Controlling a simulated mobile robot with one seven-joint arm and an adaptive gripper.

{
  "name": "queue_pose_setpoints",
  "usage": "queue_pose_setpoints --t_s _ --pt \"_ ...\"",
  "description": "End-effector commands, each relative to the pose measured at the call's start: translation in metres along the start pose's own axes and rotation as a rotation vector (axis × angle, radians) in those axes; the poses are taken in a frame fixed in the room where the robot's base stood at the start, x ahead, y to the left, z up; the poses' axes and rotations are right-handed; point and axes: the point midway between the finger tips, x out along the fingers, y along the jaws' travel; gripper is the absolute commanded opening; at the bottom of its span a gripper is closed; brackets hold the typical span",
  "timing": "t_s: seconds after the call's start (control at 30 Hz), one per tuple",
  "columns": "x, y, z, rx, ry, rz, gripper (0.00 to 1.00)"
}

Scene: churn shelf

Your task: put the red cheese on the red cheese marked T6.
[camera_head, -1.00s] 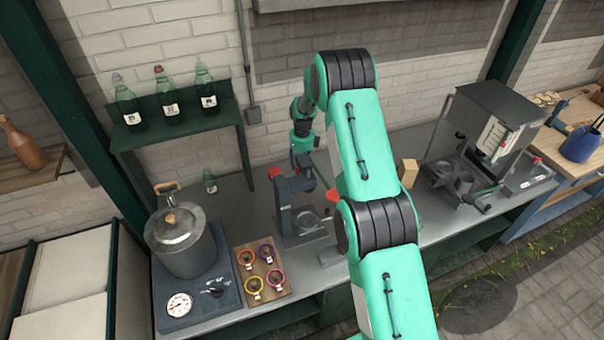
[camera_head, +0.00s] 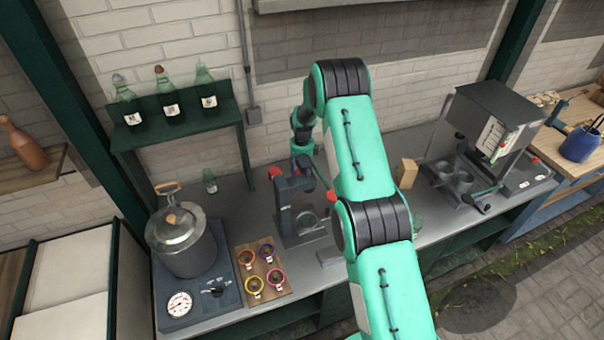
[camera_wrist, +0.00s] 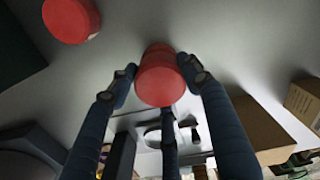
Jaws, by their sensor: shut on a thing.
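In the wrist view a red cheese (camera_wrist: 160,85), a smooth round block, sits between the fingertips of my gripper (camera_wrist: 162,76), which is shut on it. A second red cheese (camera_wrist: 70,20) rests on the grey counter at the upper left of that view, apart from my fingers. In the head view a red round piece (camera_head: 275,171) stands on the counter left of my arm's end. My gripper in the head view is largely hidden behind my arm and the press. No T6 mark is legible on any cheese.
A dark press (camera_head: 300,205) stands just in front of my arm's end. A pot (camera_head: 185,245) and a wooden board with coloured rings (camera_head: 262,272) are at the left. A tan block (camera_head: 406,173) and a coffee machine (camera_head: 490,130) are at the right.

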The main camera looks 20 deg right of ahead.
Motion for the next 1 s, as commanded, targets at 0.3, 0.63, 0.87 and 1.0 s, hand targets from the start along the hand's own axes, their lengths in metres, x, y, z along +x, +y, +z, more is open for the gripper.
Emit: queue_pose_setpoints --t_s 0.3,0.63,0.87,1.0 --pt "0.003 0.0 0.0 0.0 0.0 0.0 0.67" --pt "0.001 0.0 0.0 0.0 0.0 0.0 0.67" --pt "-0.009 -0.001 0.001 0.0 -0.002 -0.001 0.67" --pt "-0.021 -0.001 0.001 0.0 -0.002 -0.001 0.67"
